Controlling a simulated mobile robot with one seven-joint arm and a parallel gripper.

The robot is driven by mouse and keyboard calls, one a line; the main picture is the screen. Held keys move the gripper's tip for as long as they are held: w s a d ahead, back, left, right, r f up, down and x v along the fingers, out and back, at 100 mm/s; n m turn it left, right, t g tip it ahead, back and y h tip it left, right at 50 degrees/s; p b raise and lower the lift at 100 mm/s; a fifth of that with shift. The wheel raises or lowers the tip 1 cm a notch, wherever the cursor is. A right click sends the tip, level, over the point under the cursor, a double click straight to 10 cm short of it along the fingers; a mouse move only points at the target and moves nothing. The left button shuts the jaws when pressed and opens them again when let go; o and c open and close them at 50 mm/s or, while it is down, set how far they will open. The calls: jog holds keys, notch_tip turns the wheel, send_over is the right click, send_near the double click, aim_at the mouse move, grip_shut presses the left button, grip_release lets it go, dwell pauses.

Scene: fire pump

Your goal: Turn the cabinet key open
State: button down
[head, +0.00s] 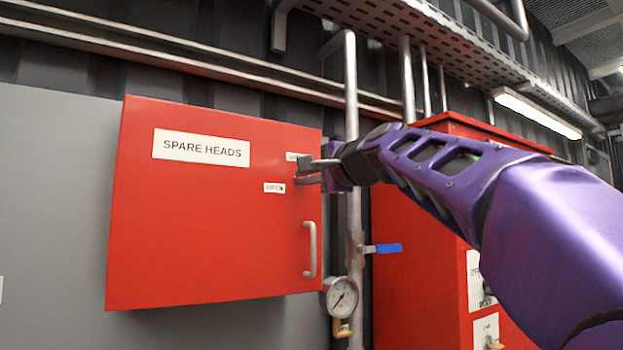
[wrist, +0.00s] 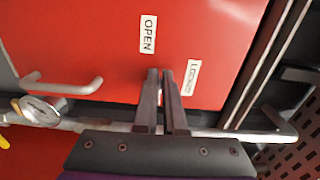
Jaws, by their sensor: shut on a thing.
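The red cabinet (head: 200,230) marked SPARE HEADS hangs on the grey wall, with its door shut. My gripper (head: 298,172) is at the right side of the door, between the upper label (head: 291,157) and the OPEN label (head: 274,188). In the wrist view, my gripper (wrist: 160,74) has its fingertips close together at the door, between the OPEN label (wrist: 148,34) and the LOCKED label (wrist: 191,83). It is shut on the cabinet key, which the fingers hide. I cannot tell which way the key points.
The door handle (head: 311,249) is below my gripper; it also shows in the wrist view (wrist: 64,86). A vertical pipe with a blue-handled valve (head: 385,248) and a pressure gauge (head: 341,296) stands close to the right. A second red cabinet (head: 410,290) is beyond it.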

jog(key=c, duration=1)
grip_release()
